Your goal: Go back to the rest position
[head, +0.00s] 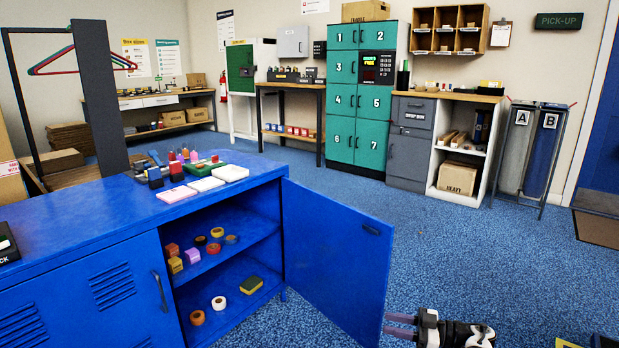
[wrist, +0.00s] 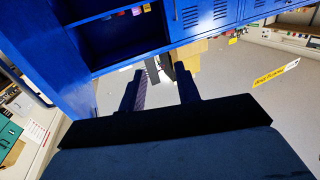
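My gripper (head: 387,325) is at the bottom of the head view, in front of the open door of the blue cabinet, with its fingers pointing left. It also shows in the wrist view (wrist: 160,76), where its two dark fingers stand apart with nothing held between them. The blue cabinet (head: 100,226) stands at the left. Most of my arm is out of view.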

